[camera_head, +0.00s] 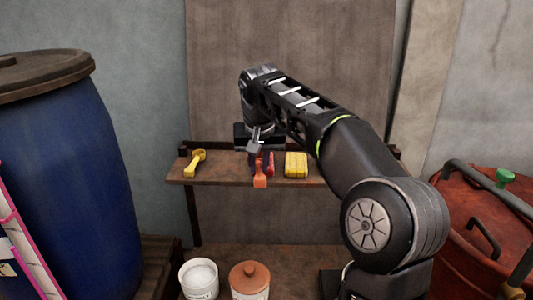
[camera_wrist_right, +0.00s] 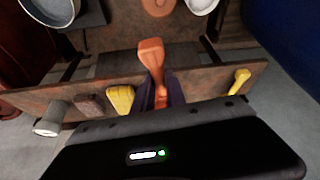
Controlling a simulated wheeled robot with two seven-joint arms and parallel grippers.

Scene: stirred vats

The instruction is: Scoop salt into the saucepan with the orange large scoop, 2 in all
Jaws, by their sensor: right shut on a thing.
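The orange large scoop (camera_head: 260,181) is at the wall shelf, its head over the shelf's front edge. My right gripper (camera_head: 261,158) is shut on its handle. In the right wrist view the scoop (camera_wrist_right: 151,52) points away from the right gripper (camera_wrist_right: 165,92), its handle between the fingers. An open white tub with white contents, apparently the salt (camera_head: 198,274), stands below the shelf at the front. The saucepan (camera_wrist_right: 53,14) shows partly at the top left of the right wrist view; my arm hides its place in the head view. My left gripper is out of view.
The shelf (camera_head: 222,172) also holds a yellow scoop (camera_head: 195,163) on the left and a yellow block (camera_head: 296,165) close right of the gripper. A terracotta-lidded jar (camera_head: 249,275) stands beside the tub. A blue barrel (camera_head: 75,190) and a red vat (camera_head: 470,210) flank the area.

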